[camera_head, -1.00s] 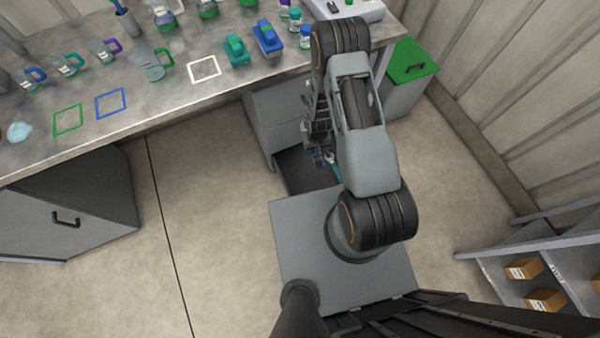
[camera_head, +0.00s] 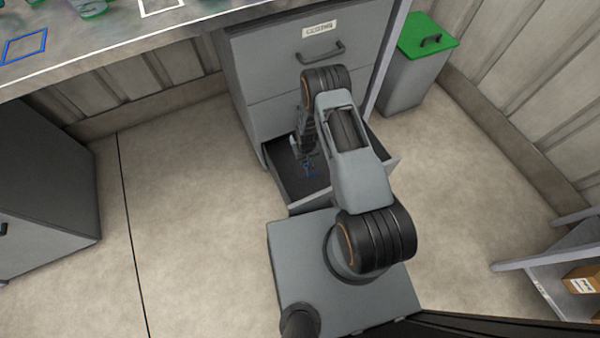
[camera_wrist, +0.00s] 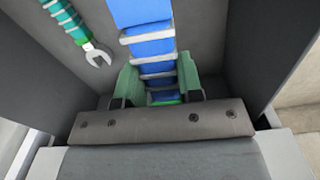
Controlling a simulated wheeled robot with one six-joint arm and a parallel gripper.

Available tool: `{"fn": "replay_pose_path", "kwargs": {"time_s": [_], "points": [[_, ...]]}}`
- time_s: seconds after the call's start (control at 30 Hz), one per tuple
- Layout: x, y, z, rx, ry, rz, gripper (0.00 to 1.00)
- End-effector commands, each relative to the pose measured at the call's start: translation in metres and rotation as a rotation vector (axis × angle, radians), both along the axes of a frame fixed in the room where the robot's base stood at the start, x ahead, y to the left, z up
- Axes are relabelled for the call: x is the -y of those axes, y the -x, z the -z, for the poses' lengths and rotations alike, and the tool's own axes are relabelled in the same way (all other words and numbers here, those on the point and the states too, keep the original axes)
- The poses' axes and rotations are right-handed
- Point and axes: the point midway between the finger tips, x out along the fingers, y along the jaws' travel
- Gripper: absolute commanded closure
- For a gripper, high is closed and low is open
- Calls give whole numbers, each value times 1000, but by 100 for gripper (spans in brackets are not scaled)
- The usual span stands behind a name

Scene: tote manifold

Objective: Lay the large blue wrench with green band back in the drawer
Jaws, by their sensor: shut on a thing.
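The large blue wrench (camera_wrist: 150,45) has pale raised bars across it and a bit of green (camera_wrist: 166,101) near the jaws. My gripper (camera_wrist: 158,88) is shut on it with a green finger on each side. In the head view my gripper (camera_head: 305,162) is low inside the open drawer (camera_head: 286,183), and a small bit of the blue wrench (camera_head: 312,174) shows. The wrench's far end is cut off in the wrist view. I cannot tell whether it touches the drawer floor.
A teal wrench (camera_wrist: 72,22) with a silver open end lies on the drawer floor, left of the blue one. The grey cabinet (camera_head: 265,75) stands behind the open drawer. A green-lidded bin (camera_head: 412,75) is at right.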

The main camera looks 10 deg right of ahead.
Motion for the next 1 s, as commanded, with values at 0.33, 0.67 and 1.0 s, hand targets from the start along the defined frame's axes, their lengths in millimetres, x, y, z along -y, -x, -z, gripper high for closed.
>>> {"fn": "replay_pose_path", "kwargs": {"time_s": [0.33, 0.67, 1.0], "points": [[-1, -47, 70, 3, -1, -90, 95], [-1, -56, 114, 0, -1, -113, 95], [-1, -57, 142, 1, -1, -113, 95]]}}
